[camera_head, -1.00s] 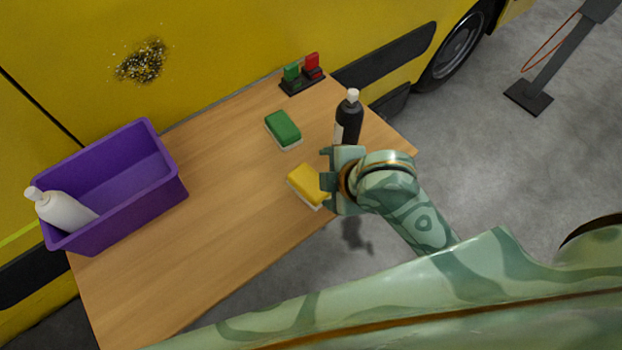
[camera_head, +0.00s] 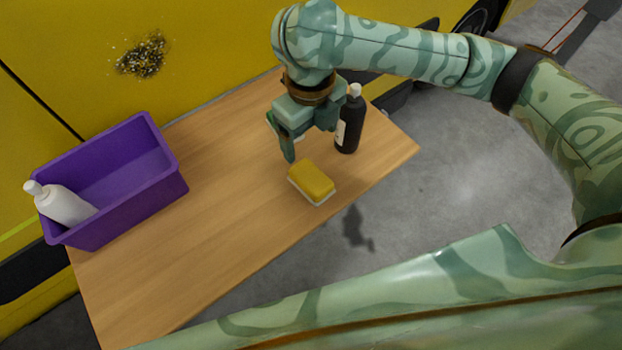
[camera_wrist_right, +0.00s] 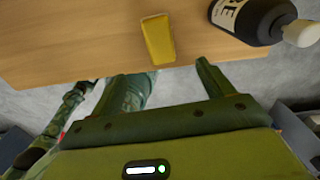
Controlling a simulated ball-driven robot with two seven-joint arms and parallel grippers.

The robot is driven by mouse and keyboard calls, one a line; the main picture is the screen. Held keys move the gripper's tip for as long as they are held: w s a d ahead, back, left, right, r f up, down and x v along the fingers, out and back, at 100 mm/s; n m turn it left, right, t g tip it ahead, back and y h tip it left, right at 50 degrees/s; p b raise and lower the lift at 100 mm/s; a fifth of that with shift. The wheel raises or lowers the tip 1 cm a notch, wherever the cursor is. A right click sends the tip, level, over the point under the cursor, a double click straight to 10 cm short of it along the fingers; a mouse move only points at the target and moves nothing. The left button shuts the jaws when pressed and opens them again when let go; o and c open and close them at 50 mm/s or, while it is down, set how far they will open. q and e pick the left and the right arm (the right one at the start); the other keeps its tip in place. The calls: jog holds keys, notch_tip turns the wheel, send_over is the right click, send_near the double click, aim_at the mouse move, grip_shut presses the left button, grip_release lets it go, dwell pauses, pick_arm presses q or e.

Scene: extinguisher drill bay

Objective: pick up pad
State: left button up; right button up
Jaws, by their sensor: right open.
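A yellow pad (camera_head: 312,180) with a white underside lies on the wooden table near its front edge. It also shows in the right wrist view (camera_wrist_right: 158,40), beyond the fingers. My right gripper (camera_head: 308,143) is open and empty, pointing down above the table, just behind the yellow pad in the head view and apart from it. My left gripper is not in view.
A dark bottle (camera_head: 348,128) with a white cap stands close to the right of my right gripper. A purple bin (camera_head: 130,205) holding a white bottle (camera_head: 66,205) is at the table's left. The wooden table (camera_head: 215,230) is clear between bin and yellow pad. A yellow vehicle is behind.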

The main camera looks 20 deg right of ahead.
aim_at(311, 176)
notch_tip(311, 176, down, 10)
jog(key=b, duration=0.4)
notch_tip(311, 176, down, 5)
jog(key=b, duration=0.3)
jog(key=shift+b, duration=0.3)
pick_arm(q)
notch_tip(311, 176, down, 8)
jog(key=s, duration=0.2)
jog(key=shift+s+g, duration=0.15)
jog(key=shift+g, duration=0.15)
pick_arm(e)
jog(key=shift+r, duration=0.1)
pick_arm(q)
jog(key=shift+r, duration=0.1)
pick_arm(e)
jog(key=c, duration=1.1)
